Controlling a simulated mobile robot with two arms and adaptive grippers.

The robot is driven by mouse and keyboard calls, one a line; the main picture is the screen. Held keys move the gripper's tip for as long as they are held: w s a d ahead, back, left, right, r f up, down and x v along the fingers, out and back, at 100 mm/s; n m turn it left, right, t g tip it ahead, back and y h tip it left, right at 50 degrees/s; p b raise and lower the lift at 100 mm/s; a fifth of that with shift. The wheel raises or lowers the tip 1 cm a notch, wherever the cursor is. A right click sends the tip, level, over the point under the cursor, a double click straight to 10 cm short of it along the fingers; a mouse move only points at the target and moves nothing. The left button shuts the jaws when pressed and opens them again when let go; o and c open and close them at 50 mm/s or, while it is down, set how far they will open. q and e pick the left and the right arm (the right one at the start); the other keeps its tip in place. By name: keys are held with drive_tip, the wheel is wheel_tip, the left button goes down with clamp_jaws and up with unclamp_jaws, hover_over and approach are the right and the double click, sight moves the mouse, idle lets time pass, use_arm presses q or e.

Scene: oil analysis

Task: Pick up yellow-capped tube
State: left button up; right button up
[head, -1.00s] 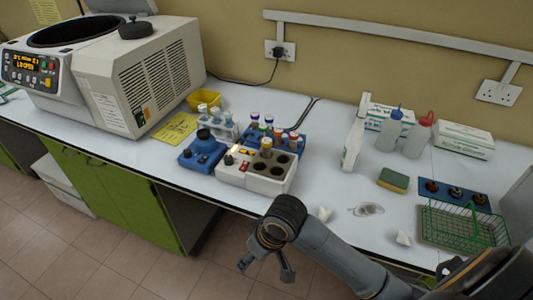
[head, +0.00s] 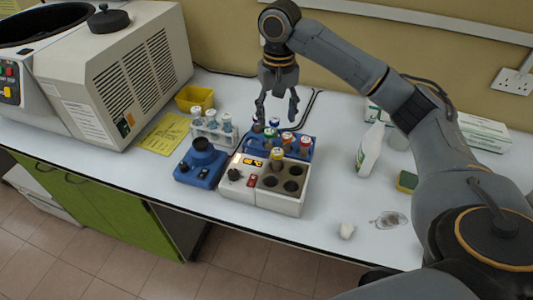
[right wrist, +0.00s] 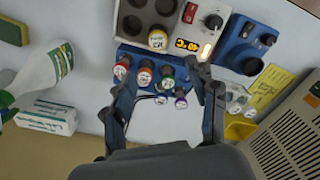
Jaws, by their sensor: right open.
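The yellow-capped tube (head: 277,154) stands upright in a well of the white heating block (head: 262,200); its cap also shows at the top of the right wrist view (right wrist: 157,40). My right gripper (head: 277,115) is open and empty, pointing down over the back of the blue tube rack (head: 255,146), behind the yellow-capped tube. In the right wrist view, the gripper's fingers (right wrist: 162,75) spread either side of the rack's red-, green- and purple-capped tubes. The yellow-capped tube lies beyond the fingertips, apart from them. My left gripper is not in view.
A blue device (head: 200,165) stands left of the block, with a white tube rack (head: 211,133) and a yellow bin (head: 196,98) behind. A centrifuge (head: 120,80) fills the left. A spray bottle (head: 369,150) and sponge (head: 407,181) stand right. The table right of the block is fairly clear.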

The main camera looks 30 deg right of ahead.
drive_tip(key=p, duration=0.1)
hover_over(277, 151)
drive_tip(key=s, duration=0.1)
drive_tip(key=f, duration=0.5)
drive_tip(key=shift+s+f, duration=0.15)
drive_tip(key=shift+s, duration=0.05)
drive_tip(key=shift+w+f, duration=0.25)
drive_tip(key=shift+f, duration=0.25)
drive_tip(key=shift+w+f, duration=0.2)
drive_tip(key=shift+f, duration=0.3)
wheel_tip(277, 151, down, 2)
drive_tip(key=shift+w+f+p, duration=0.1)
drive_tip(key=shift+f+p, duration=0.1)
drive_tip(key=shift+p, duration=0.7)
wheel_tip(277, 151, down, 3)
drive_tip(key=shift+w+r, duration=0.1)
drive_tip(key=shift+c, duration=0.8)
drive_tip(key=c, duration=0.7)
clamp_jaws()
wheel_tip(277, 151, up, 9)
drive_tip(key=shift+b, duration=0.95)
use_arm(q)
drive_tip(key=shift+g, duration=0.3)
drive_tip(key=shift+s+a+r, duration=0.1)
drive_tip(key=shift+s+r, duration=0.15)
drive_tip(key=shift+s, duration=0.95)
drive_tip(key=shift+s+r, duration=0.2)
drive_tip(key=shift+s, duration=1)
use_arm(e)
drive_tip(key=shift+r, duration=0.5)
